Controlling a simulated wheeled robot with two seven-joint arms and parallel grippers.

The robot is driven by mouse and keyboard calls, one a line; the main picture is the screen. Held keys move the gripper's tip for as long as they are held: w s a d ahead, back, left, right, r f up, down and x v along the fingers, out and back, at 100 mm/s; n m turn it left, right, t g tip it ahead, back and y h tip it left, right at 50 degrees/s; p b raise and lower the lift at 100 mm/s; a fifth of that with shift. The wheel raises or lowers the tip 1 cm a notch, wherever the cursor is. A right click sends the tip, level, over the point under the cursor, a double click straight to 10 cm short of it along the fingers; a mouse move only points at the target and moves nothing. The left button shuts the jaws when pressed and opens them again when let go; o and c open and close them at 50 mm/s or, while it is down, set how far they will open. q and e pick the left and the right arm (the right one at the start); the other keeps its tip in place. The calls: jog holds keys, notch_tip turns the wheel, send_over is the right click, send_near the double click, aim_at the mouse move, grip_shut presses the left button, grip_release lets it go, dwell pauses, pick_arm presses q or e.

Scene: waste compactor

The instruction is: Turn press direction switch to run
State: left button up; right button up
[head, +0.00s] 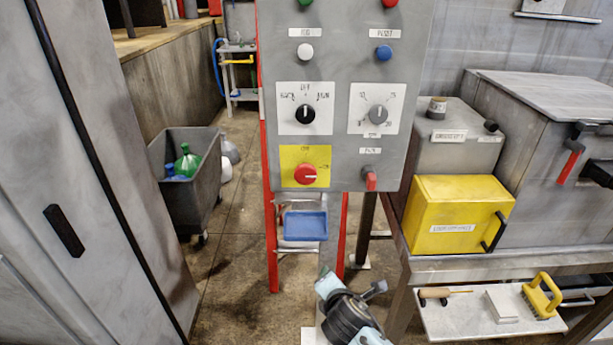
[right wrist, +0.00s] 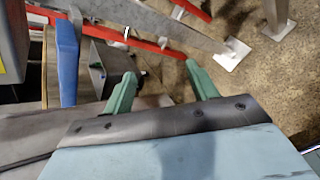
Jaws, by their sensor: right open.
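My right arm shows at the bottom middle of the head view, well below the panel. In the right wrist view my right gripper (right wrist: 160,70) has its two green fingers spread, with nothing between them. The knob is not in that view. My left gripper is not in view.
Beside the switch is a grey dial (head: 377,114); below are a red knob on yellow (head: 306,174) and a red-tipped switch (head: 370,181). A blue tray (head: 305,226) hangs under the panel. A yellow box (head: 458,217) stands right, a grey bin (head: 190,190) left.

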jog(key=w+a+r+n+t+p, duration=0.1)
jog(key=a+r+n+t, duration=0.15)
jog(key=r, duration=0.75)
jog(key=w+a+r+n+t+p, duration=0.1)
jog(key=w+a+r+n, duration=0.15)
jog(key=r, duration=0.85)
jog(key=n+t+p, duration=0.2)
jog(key=n+t, duration=0.2)
jog(key=n, duration=0.1)
send_near(305, 114)
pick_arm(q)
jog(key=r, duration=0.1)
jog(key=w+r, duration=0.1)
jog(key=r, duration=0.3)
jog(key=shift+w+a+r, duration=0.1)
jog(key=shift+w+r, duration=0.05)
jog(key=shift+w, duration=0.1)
pick_arm(e)
jog(key=shift+g, duration=0.25)
jog(key=w, duration=0.9)
jog(key=shift+r, duration=0.25)
jog(key=shift+c, duration=0.5)
jog(key=c, duration=0.9)
jog(key=shift+o, duration=0.2)
